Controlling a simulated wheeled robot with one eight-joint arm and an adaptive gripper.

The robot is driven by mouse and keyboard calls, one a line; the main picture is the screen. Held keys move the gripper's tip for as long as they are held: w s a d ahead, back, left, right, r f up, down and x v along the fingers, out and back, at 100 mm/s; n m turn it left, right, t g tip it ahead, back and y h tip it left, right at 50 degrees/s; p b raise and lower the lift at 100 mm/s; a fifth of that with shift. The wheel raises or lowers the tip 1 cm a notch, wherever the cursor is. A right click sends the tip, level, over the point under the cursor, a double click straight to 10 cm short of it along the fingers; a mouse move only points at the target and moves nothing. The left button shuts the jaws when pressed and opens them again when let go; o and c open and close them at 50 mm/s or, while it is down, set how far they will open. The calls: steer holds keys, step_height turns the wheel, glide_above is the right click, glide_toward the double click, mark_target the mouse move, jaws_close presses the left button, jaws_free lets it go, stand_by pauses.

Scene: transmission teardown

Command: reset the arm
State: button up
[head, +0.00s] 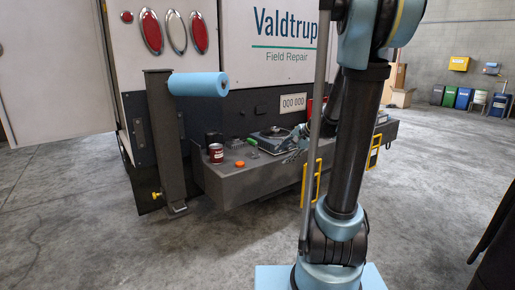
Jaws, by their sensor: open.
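My arm (347,150) rises from its light blue base and folds at the top edge. Its far part comes down behind the dark link, over the bench-like grey bumper (240,185) of the truck. My gripper (302,140) is small and partly hidden there, near the right end of a grey-green part (268,140). It is open, with nothing seen between the jaws. I cannot tell whether it touches anything.
On the bumper stand a dark red can (216,153) and a small orange piece (240,164). A dark post (166,140) carries a light blue roll (199,84). Yellow handles (311,184) stick out in front. Several bins (463,98) stand far right. The left floor is clear.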

steer(key=s+d+f+n+g+h, duration=0.1)
steer(key=s+d+f+n+h, duration=0.1)
steer(key=s, duration=0.8)
steer(key=s+d+f+n+g+h, duration=0.1)
steer(key=s+d+f+n+h, duration=0.1)
steer(key=s+n, duration=0.3)
steer(key=s+d+f+n+g+h, duration=0.1)
steer(key=s+d+f+n+h, duration=0.1)
steer(key=s, duration=1.2)
step_height(320, 180, down, 3)
steer(key=shift+s+d+r+n, duration=0.2)
steer(key=shift+s+d+n, duration=0.15)
steer(key=shift+n, duration=0.45)
steer(key=shift+w+f, duration=0.2)
steer(key=shift+w, duration=0.25)
